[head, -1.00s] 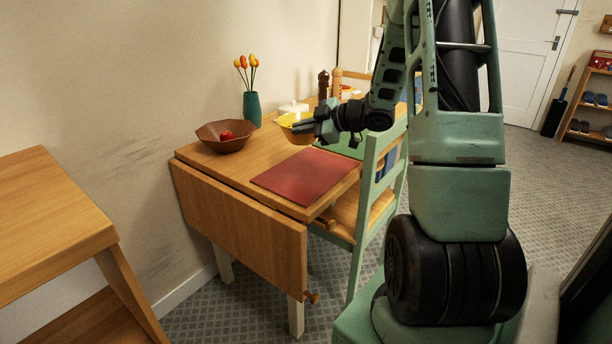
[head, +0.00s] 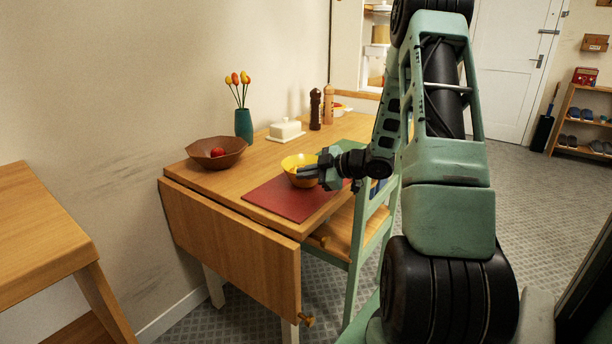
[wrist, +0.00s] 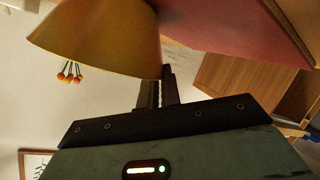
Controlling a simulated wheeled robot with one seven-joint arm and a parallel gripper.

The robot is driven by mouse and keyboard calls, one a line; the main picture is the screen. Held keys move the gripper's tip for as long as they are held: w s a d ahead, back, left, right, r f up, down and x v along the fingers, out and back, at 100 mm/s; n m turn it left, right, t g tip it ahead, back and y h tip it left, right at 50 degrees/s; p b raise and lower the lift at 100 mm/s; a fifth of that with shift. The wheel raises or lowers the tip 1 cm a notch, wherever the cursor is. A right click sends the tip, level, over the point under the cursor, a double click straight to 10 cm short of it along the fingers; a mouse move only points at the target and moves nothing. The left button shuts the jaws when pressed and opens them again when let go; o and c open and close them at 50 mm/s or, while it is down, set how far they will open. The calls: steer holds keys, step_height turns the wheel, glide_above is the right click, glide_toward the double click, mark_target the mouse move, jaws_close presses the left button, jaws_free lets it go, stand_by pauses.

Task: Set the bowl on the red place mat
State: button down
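The yellow bowl (head: 297,180) is upright over the far part of the red place mat (head: 283,205). My gripper (head: 308,174) is at the right side of the bowl, shut on its rim. In the wrist view the fingers (wrist: 160,92) meet the edge of the bowl (wrist: 95,38), and the red mat (wrist: 240,25) shows beyond it. The base of the bowl is very near the mat; I cannot tell whether it touches.
On the wooden table (head: 195,180) stand a brown bowl (head: 232,156) with a red fruit, a teal vase (head: 244,125) of tulips, a white butter dish (head: 286,130) and two mills (head: 315,109). A green chair (head: 362,250) stands at the table's right side.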

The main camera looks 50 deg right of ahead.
steer(key=c, duration=1.6)
jaws_free()
steer(key=shift+r, duration=0.1)
